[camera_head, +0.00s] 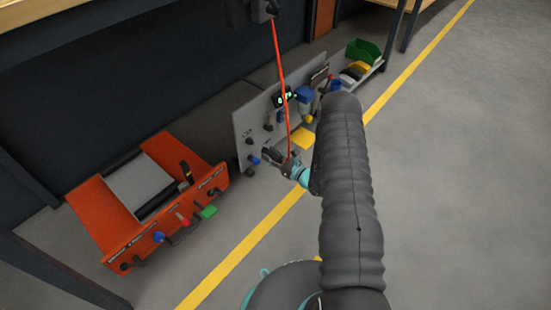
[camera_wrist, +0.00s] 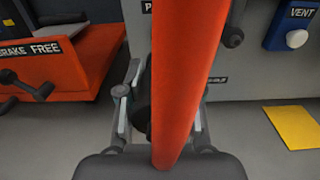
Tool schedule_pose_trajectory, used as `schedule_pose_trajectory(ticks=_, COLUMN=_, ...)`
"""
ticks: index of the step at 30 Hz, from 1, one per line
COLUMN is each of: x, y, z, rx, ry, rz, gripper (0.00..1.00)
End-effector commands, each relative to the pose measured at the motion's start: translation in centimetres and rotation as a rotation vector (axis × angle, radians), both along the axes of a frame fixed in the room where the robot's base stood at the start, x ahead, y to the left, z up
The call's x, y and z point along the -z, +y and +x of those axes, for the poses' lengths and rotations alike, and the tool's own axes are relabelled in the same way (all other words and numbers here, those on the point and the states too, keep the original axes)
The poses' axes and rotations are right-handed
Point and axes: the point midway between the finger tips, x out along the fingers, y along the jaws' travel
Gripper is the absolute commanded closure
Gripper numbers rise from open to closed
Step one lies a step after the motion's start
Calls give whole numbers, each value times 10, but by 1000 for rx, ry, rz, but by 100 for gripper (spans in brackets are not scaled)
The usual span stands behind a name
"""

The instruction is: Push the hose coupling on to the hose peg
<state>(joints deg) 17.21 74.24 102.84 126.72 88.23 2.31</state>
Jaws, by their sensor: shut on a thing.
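The red hose (camera_head: 279,65) hangs from above and runs down to my gripper (camera_head: 275,156) in front of the grey panel. In the wrist view the hose (camera_wrist: 187,70) crosses the middle, hiding most of what lies between the fingers. My gripper (camera_wrist: 165,95) is shut on a dark part at the hose's lower end, seen only as a dark edge (camera_wrist: 141,105); I take it for the hose coupling. The grey panel (camera_wrist: 262,78) stands just ahead. I cannot tell which panel fitting is the hose peg; the hose and gripper cover much of that area.
A yellow patch (camera_wrist: 293,126) lies below. The floor (camera_head: 450,190) at right is clear.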

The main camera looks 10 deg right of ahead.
Motion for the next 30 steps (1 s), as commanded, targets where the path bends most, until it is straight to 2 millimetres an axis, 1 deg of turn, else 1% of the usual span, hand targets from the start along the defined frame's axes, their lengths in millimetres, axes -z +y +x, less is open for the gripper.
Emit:
schedule_pose_trajectory(ticks=6, x=2, y=12, z=15, rx=-2, ry=-3, rz=0, gripper=100)
schedule_pose_trajectory(ticks=15, x=1, y=25, z=33, rx=-1, ry=-2, rz=0, gripper=100)
schedule_pose_trajectory(ticks=21, x=0, y=28, z=38, rx=0, ry=-1, rz=1, gripper=100)
schedule_pose_trajectory(ticks=30, x=-1, y=28, z=39, rx=0, ry=-1, rz=1, gripper=100)
